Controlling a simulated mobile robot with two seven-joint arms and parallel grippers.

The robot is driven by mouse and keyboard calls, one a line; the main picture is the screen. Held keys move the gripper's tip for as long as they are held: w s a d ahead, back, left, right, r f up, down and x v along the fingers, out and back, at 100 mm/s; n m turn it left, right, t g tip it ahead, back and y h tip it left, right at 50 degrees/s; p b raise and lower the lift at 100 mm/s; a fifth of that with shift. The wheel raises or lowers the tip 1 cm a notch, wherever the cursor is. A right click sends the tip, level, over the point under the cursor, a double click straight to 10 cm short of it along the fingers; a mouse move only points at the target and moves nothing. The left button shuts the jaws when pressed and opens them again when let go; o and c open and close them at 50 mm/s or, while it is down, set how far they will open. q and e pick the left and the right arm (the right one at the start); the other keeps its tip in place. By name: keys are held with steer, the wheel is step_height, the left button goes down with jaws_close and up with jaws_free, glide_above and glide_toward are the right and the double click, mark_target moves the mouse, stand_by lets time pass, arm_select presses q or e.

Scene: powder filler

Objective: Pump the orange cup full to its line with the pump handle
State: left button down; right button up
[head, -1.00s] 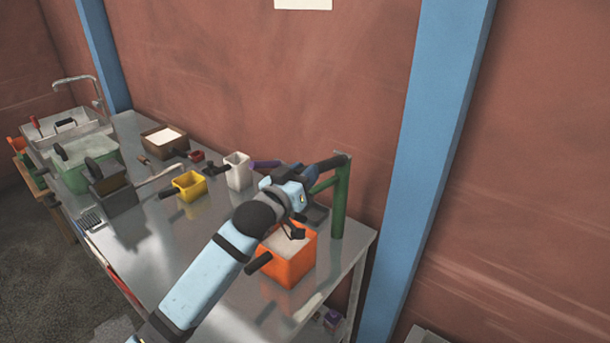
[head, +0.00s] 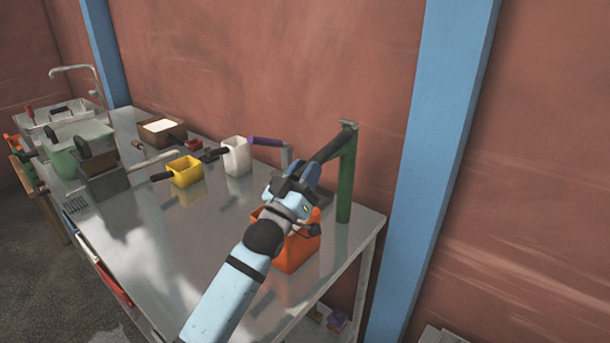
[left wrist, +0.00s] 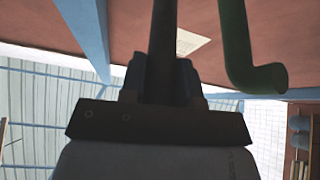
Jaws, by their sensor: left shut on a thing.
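The pump stands at the right end of the metal table, with a green post (head: 345,185) and a dark pump handle (head: 332,147) joined at its top. The handle slopes down to the left from the post. My left gripper (head: 303,176) is shut on the handle's free end. The left wrist view shows the dark handle (left wrist: 162,45) running into the jaws (left wrist: 160,82), with a green spout (left wrist: 245,55) beside it. The orange cup (head: 294,257) stands on the table below my gripper. My arm hides much of the cup, so its fill level cannot be seen now. My right gripper is out of view.
A yellow cup (head: 186,173) and a white cup (head: 237,158) stand left of the pump. A brown box with white contents (head: 163,132), a grey bin (head: 103,182) and a green bin (head: 75,150) stand farther left. The wall is close behind the table.

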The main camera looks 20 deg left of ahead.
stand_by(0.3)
arm_select(q)
steer(key=c, duration=0.8)
jaws_free()
steer(key=shift+c, duration=0.2)
steer(key=shift+f, duration=0.1)
steer(key=b+v, duration=0.1)
steer(key=v, duration=1.2)
steer(key=shift+s+b, duration=0.3)
steer(key=shift+b, duration=0.05)
steer(key=shift+a+f, duration=0.15)
